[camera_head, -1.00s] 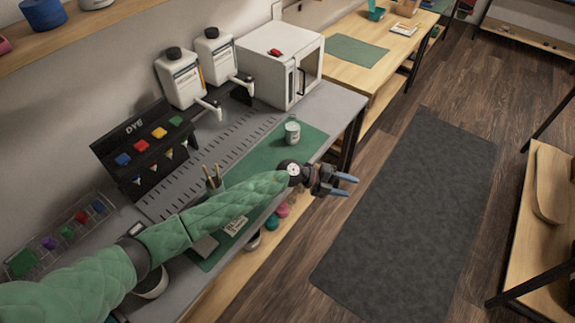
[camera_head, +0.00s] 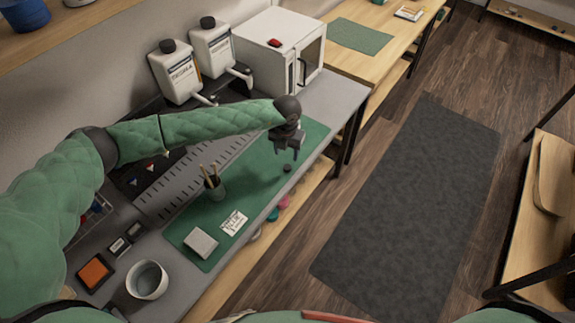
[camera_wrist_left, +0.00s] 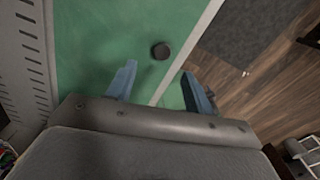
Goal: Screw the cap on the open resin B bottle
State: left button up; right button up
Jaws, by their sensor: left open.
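A small dark round cap (camera_head: 287,168) lies on the green mat (camera_head: 262,175) near its front edge. My left gripper (camera_head: 286,153) is open and empty above the mat, just behind the cap and pointing down. In the left wrist view the cap (camera_wrist_left: 161,51) shows beyond the gap between the two blue fingertips (camera_wrist_left: 157,72), touching neither. Two white resin bottles stand at the wall; the left one (camera_head: 177,75) seems labelled resin A, and the right one (camera_head: 212,48) has a label I cannot read. Both show dark tops. My right gripper is out of view.
A brush cup (camera_head: 213,188), a pale block (camera_head: 200,243) and a printed card (camera_head: 234,223) are on the mat. A white bowl (camera_head: 147,281) stands at the near end. A white box-shaped machine (camera_head: 272,55) stands behind. The mat's front right is mostly clear.

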aim_at(287, 167)
pick_arm(q)
jog(key=shift+s+r, duration=0.15)
jog(key=shift+s, duration=0.05)
notch_tip(287, 167, down, 2)
jog(key=shift+f+b, duration=0.2)
jog(key=shift+b, duration=0.2)
jog(key=shift+w+f, duration=0.1)
jog(key=shift+f, duration=0.1)
jog(key=shift+r, duration=0.1)
jog(key=shift+d+f, duration=0.1)
jog(key=shift+f, duration=0.3)
notch_tip(287, 167, down, 4)
jog(key=shift+f+b, duration=0.25)
jog(key=shift+b, duration=0.35)
jog(key=shift+c, duration=0.6)
jog(key=c, duration=0.7)
jog(key=shift+c, duration=1)
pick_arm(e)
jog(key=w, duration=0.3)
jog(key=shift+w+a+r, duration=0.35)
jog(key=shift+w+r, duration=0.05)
